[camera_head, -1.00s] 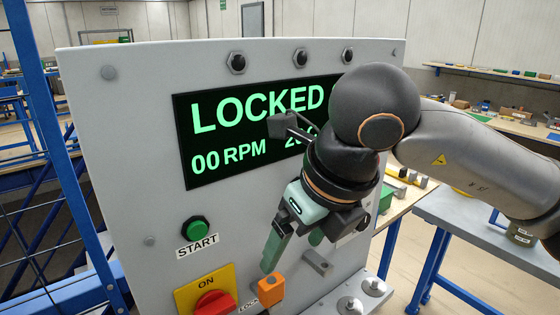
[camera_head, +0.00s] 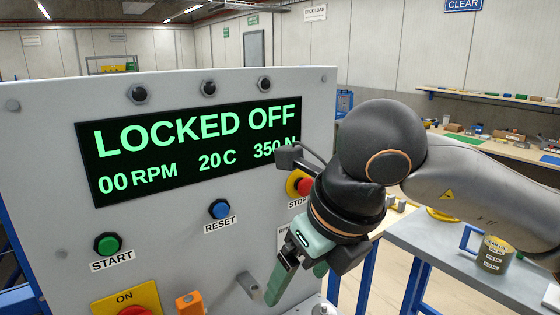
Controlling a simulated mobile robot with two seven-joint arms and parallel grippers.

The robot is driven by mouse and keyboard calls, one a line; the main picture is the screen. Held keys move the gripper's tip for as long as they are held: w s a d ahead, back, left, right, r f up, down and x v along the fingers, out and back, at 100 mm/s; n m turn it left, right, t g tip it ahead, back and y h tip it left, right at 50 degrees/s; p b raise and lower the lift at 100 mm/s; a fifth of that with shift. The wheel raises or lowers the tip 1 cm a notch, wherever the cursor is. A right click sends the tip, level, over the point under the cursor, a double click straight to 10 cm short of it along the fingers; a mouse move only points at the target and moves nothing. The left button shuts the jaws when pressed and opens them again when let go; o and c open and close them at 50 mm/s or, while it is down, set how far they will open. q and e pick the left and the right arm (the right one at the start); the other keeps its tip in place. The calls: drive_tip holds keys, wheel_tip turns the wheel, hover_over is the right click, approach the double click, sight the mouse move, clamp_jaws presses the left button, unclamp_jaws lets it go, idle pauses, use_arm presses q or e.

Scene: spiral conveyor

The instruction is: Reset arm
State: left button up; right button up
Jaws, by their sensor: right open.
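My right gripper (camera_head: 298,283) hangs low at the right part of the grey control panel (camera_head: 45,150), fingers pointing down. It is open, with nothing between its fingers. My right arm comes in from the right edge of the view. My left gripper does not show. The panel's display (camera_head: 195,145) reads LOCKED OFF, 00 RPM, 20 C and 350 N, with my wrist close to its right end. An orange lock (camera_head: 190,303) sits at the bottom edge, left of the gripper and apart from it, beside the yellow ON plate (camera_head: 128,300).
The panel bears a green START button (camera_head: 107,244), a blue RESET button (camera_head: 219,209) and a red STOP button (camera_head: 304,186) partly behind my wrist. A grey table (camera_head: 425,245) with a can (camera_head: 494,254) stands to the right. A workbench (camera_head: 500,150) lies farther back.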

drive_tip(key=s+a+g+y, duration=1)
drive_tip(key=a+g+y, duration=0.1)
drive_tip(key=a, duration=0.1)
drive_tip(key=w+d+r+m+t+y, duration=0.2)
drive_tip(key=w+d+m+t+y, duration=0.1)
drive_tip(key=w+m+t+y, duration=0.5)
drive_tip(key=w+d+f+m+t+h, duration=0.45)
drive_tip(key=f+m+t, duration=0.4)
drive_tip(key=m, duration=0.35)
drive_tip(key=w+d+f+m+t+h, duration=0.45)
drive_tip(key=f+m+t, duration=0.25)
drive_tip(key=m+t, duration=0.3)
drive_tip(key=s+d+f+m+g+h, duration=0.25)
drive_tip(key=d+f+m+h, duration=0.2)
drive_tip(key=f, duration=0.65)
drive_tip(key=s+d+f+m+g+h, duration=0.25)
drive_tip(key=d+f+m+h, duration=0.2)
drive_tip(key=f, duration=0.65)
drive_tip(key=s+d+f+m+g, duration=0.1)
drive_tip(key=s+d+f+g, duration=0.1)
drive_tip(key=s+f, duration=0.4)
drive_tip(key=s+d+f+m+g+h, duration=0.1)
drive_tip(key=s+d+f+g, duration=0.2)
drive_tip(key=s+f, duration=0.3)
drive_tip(key=shift+s+f+h, duration=0.15)
drive_tip(key=shift+s+h, duration=0.15)
drive_tip(key=shift+s, duration=0.3)
